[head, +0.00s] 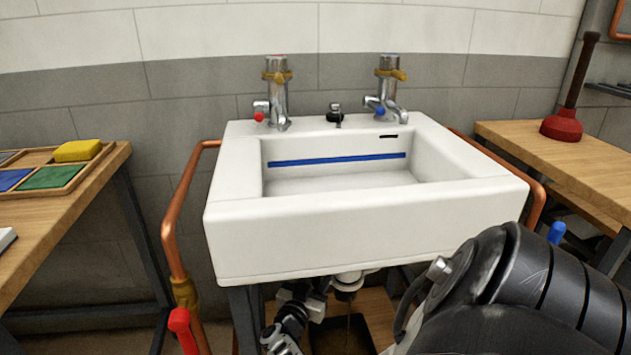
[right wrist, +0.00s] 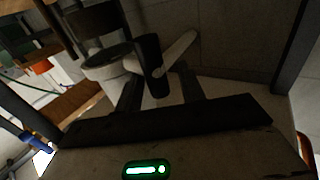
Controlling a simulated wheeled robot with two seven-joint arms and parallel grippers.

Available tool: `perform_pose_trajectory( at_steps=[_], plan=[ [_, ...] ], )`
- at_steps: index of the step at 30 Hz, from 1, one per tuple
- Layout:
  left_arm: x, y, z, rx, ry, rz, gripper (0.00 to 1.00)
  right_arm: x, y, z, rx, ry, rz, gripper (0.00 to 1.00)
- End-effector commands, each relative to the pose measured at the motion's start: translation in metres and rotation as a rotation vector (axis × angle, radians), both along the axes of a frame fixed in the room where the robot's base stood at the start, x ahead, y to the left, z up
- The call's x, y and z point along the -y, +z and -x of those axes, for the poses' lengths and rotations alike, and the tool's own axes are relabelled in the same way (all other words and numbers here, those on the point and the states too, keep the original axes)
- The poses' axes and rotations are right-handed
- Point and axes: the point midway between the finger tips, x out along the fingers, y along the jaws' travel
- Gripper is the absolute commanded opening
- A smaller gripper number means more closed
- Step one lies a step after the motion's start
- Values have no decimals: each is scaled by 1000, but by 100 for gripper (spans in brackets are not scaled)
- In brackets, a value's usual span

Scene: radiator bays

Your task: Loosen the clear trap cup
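Under the white sink (head: 365,225), a pale drain fitting (head: 347,284) shows in the head view, partly cut off by the sink's front. In the right wrist view, a pale cup-like part with a dark band (right wrist: 105,63) hangs left of my gripper's fingers; it looks like the trap cup, but the dim light makes this unsure. Black and silver arm parts show below the sink's left side.
Copper pipes (head: 172,240) run beside the sink, with a red handle (head: 181,325) at the lower left. Wooden tables stand on both sides; the right one holds a plunger (head: 562,124), the left a tray with coloured blocks (head: 78,150). Sink legs narrow the space below.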

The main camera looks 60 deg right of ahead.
Motion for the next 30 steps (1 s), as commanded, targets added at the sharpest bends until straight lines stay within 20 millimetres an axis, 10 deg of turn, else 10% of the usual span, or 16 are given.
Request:
perform_pose_trajectory(
  at_steps=[13, 24, 30],
  plan=[
    [-8, 6, 2, -34, 11, -31, 36, -64, 0, 11, -2, 2, -4, 39],
    [-8, 12, 5, -21, 21, -18, 36, -73, 0, 13, 0, 1, -1, 39],
    [-8, 25, 3, -17, 25, -18, 36, -64, 19, 4, 30, 66, 16, 0]
  ],
)
